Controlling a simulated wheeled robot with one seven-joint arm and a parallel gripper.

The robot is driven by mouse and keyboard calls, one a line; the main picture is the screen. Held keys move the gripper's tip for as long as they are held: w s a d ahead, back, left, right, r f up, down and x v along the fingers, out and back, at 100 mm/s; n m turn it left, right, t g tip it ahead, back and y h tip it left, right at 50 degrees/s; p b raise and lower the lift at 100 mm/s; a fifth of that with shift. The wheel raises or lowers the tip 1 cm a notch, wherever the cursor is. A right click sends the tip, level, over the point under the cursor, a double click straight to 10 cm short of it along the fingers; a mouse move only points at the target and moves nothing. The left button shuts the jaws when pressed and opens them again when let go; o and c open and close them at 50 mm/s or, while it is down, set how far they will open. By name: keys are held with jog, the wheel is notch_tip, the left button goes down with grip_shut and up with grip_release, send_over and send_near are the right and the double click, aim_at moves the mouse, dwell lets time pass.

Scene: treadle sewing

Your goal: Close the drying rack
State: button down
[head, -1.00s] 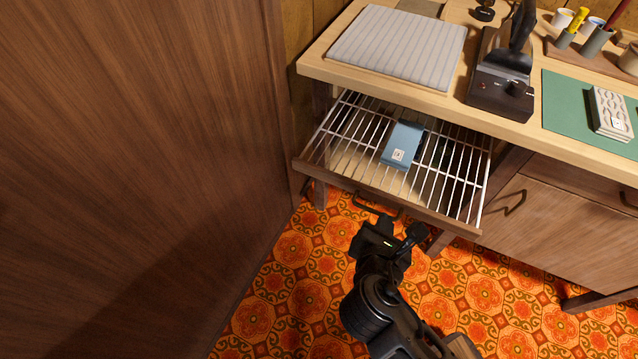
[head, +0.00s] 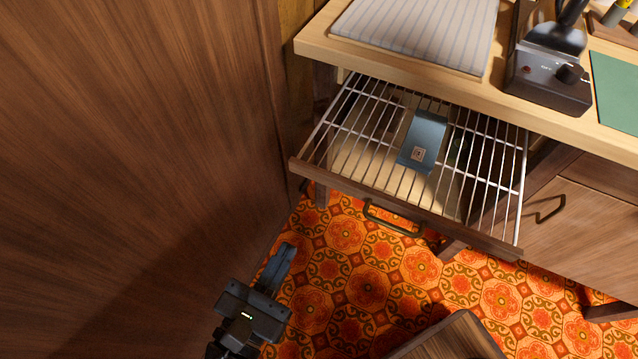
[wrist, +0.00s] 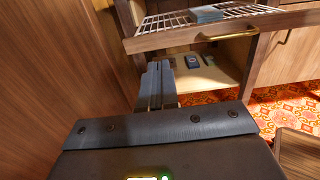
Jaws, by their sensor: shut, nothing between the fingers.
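The drying rack (head: 473,200) is a pulled-out drawer of metal bars with a wooden front, under the worktop. It stands open, and a blue packet (head: 424,139) lies on its bars. Its curved handle (head: 392,219) is on the front. In the wrist view the rack front (wrist: 200,33) is ahead, above the fingertips, with the handle (wrist: 228,36) at right. My gripper (head: 287,250) is shut and empty. It is low and left of the handle, apart from the rack; its fingers also show in the wrist view (wrist: 157,68).
A tall wooden panel (head: 130,150) stands close on my gripper's left. A striped pad (head: 415,30) and a black device (head: 548,75) are on the worktop. A cupboard (head: 590,225) is right of the rack.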

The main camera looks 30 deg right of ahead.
aim_at(370, 108)
jog(key=b+x, duration=0.1)
jog(key=x, duration=1.2)
jog(key=shift+w+d+b, duration=0.15)
jog(key=shift+d+b, duration=0.05)
jog(key=shift+b, duration=0.2)
jog(key=p+x, duration=0.5)
jog(key=x, duration=1.9)
jog(key=shift+d, duration=0.1)
jog(key=shift+w+d, duration=0.2)
jog(key=shift+d, duration=0.05)
jog(key=shift+d+r, duration=0.1)
jog(key=shift+p, duration=0.3)
